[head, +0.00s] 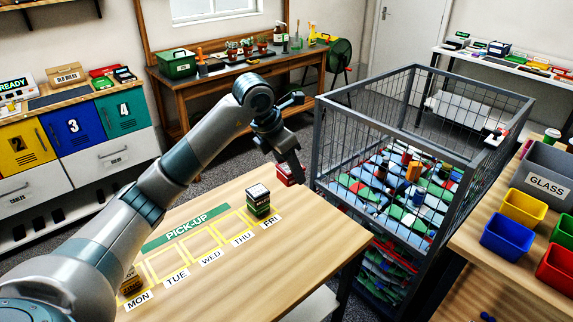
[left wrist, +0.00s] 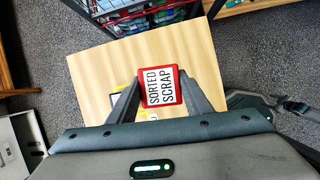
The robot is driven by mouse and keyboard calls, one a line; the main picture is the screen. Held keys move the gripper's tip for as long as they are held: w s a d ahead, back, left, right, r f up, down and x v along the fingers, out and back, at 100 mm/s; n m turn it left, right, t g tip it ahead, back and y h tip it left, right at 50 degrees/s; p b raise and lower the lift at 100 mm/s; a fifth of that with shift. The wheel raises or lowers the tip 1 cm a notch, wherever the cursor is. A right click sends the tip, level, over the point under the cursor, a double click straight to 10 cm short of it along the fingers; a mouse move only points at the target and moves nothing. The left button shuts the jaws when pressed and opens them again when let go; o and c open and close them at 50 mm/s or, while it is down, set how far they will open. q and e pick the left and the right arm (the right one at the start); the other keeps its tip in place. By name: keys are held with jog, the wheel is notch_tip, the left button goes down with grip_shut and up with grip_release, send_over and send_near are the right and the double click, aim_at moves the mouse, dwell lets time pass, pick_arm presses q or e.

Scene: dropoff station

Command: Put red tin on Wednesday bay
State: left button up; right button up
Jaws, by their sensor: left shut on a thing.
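The red tin (head: 289,174) is between the fingers of my left gripper (head: 292,166), at the far edge of the pick-up table. In the left wrist view, the tin (left wrist: 161,86) has a white label reading "SORTED SCRAP", and the fingers of the gripper (left wrist: 160,95) stand on both sides of it. The Wednesday bay (head: 202,241) is a yellow outline behind the WED label (head: 210,257). It looks empty. The gripper and tin are to the right of and beyond it. I cannot tell whether the tin touches the table. My right gripper is not in view.
A tall wire cage (head: 345,165) of scrap stands right of the table, close to the gripper. The Tuesday and Thursday bays look empty.

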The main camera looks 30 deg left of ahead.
pick_arm(q)
jog(key=s+d+f+m+g, duration=0.2)
jog(key=s+d+m, duration=0.1)
jog(key=s+m, duration=0.4)
jog(key=s+d+f+m+g+y, duration=0.1)
jog(key=s+m, duration=0.5)
jog(key=m, duration=0.7)
jog(key=s+d+f+m+g+y, duration=0.1)
jog(key=s+d+f+m+g, duration=0.2)
jog(key=m, duration=0.7)
jog(key=s+d+g, duration=0.2)
jog(key=s, duration=0.2)
jog(key=shift+s+d, duration=0.3)
jog(key=shift+s, duration=0.05)
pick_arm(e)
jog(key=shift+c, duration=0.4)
